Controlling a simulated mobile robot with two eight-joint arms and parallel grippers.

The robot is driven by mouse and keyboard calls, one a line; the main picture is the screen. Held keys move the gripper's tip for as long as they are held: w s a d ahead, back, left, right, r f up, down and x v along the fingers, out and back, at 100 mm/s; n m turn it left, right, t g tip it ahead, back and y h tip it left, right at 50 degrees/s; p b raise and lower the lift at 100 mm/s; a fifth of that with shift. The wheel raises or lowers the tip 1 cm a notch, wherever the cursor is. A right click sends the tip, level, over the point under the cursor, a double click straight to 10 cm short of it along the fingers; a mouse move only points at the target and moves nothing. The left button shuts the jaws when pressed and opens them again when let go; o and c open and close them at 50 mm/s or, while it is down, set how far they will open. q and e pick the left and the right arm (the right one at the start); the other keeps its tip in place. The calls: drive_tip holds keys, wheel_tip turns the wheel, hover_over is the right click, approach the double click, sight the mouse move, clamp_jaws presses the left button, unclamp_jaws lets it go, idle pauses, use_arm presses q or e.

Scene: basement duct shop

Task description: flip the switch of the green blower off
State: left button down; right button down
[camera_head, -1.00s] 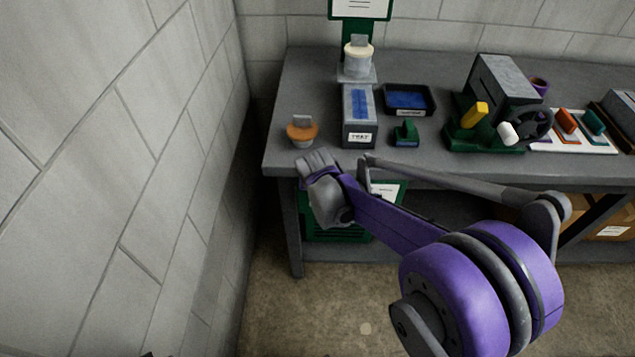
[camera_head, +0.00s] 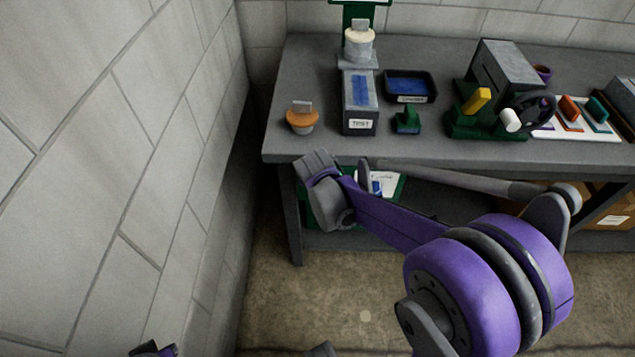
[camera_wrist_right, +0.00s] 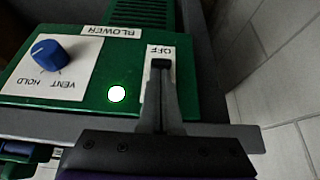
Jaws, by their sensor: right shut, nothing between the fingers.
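The green blower (camera_head: 397,188) sits on the shelf under the bench, mostly hidden behind my right arm in the head view. In the right wrist view its top panel (camera_wrist_right: 85,105) shows upside down, with a "BLOWER" label, a blue knob (camera_wrist_right: 47,54) over "HOLD" and "VENT", and a bright, green-rimmed lamp (camera_wrist_right: 117,93). A white strip marked "OFF" (camera_wrist_right: 159,50) is beside the lamp. My right gripper (camera_wrist_right: 160,66) is shut and empty, its fingertips over this strip. The switch itself is hidden or cannot be told from the fingertips; contact is unclear.
The grey bench top (camera_head: 430,150) overhangs the blower. It carries an orange-topped pot (camera_head: 302,120), a "TEST" box (camera_head: 359,100), a blue-lined tray (camera_head: 409,86) and a green machine (camera_head: 485,125). A block wall (camera_head: 120,150) rises close on the left.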

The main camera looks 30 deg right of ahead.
drive_tip(key=shift+s+a+f, duration=0.1)
drive_tip(key=shift+s+f, duration=0.05)
drive_tip(key=f+t+h+b, duration=0.1)
drive_tip(key=s+f+t+b, duration=0.1)
drive_tip(key=b, duration=0.1)
drive_tip(key=shift+s+a+t+h, duration=0.1)
drive_tip(key=shift+a+t+h, duration=0.2)
drive_tip(key=shift+a+h, duration=0.1)
idle(0.4)
drive_tip(key=shift+r+p, duration=0.55)
drive_tip(key=shift+r, duration=0.2)
drive_tip(key=shift+r, duration=0.1)
